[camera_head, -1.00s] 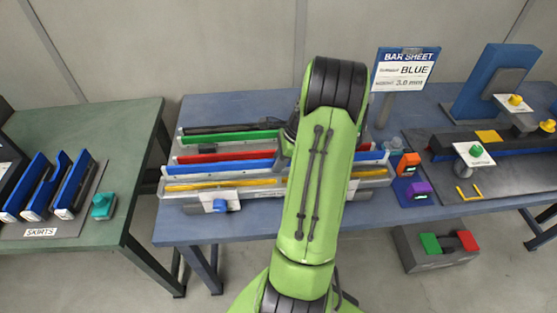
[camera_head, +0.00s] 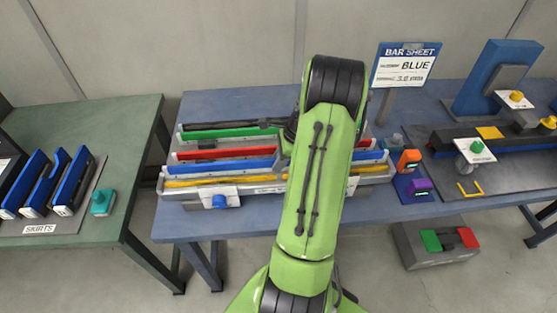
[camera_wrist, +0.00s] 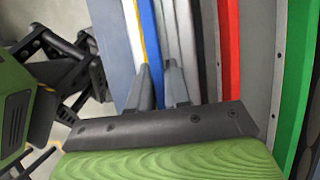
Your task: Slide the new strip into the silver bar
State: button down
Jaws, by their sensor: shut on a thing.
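In the head view my gripper is hidden behind my green arm over the strip rack. Which silver rail is the bar is unclear.
Red (camera_head: 240,152) and green (camera_head: 225,134) strips lie behind. A blue knob (camera_head: 221,201) sits at the rack's front. The bar sheet (camera_head: 404,65) reads BLUE. A dark fixture (camera_head: 500,170) stands right. Blue skirts (camera_head: 72,183) stand on the green table (camera_head: 125,120).

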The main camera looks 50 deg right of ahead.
jog(key=shift+f, duration=0.15)
jog(key=shift+f, duration=0.25)
jog(key=c, duration=1)
grip_release()
jog(key=p+v, duration=0.4)
jog(key=v, duration=1.1)
jog(key=shift+d+r, duration=0.15)
jog(key=shift+r, duration=0.2)
jog(key=shift+s, duration=0.1)
